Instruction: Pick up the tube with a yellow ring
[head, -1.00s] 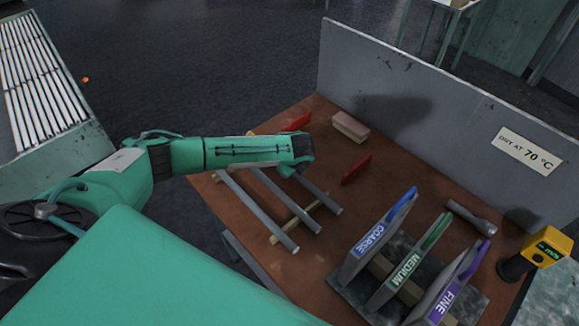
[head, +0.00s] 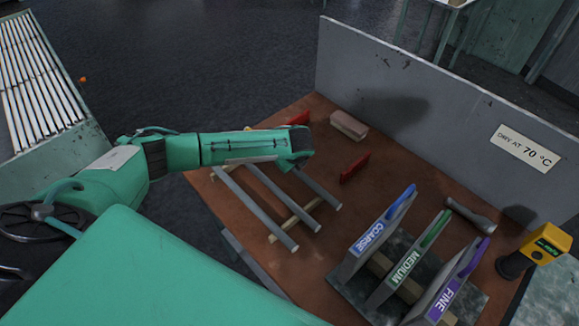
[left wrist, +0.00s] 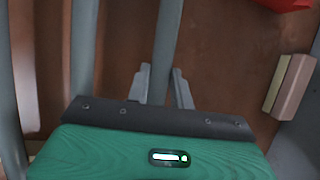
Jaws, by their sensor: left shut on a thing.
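Three grey tubes lie side by side on a wooden rack (head: 297,221): a left tube (head: 265,219), a middle tube (head: 285,198) and a right tube (head: 320,191). My left gripper (head: 296,166) is over the far part of the right tube. In the left wrist view its two fingers (left wrist: 164,86) are on either side of a tube (left wrist: 166,35), shut on it; the middle tube (left wrist: 85,45) runs alongside to the left. No yellow ring can be made out on any tube; my arm hides their far parts. My right gripper is not in view.
A rack of plates marked coarse (head: 365,240), medium (head: 405,268) and fine (head: 440,300) stands at the right front. A red piece (head: 354,167), a pinkish block (head: 349,125) and a yellow device (head: 543,243) are near the grey back wall (head: 430,105).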

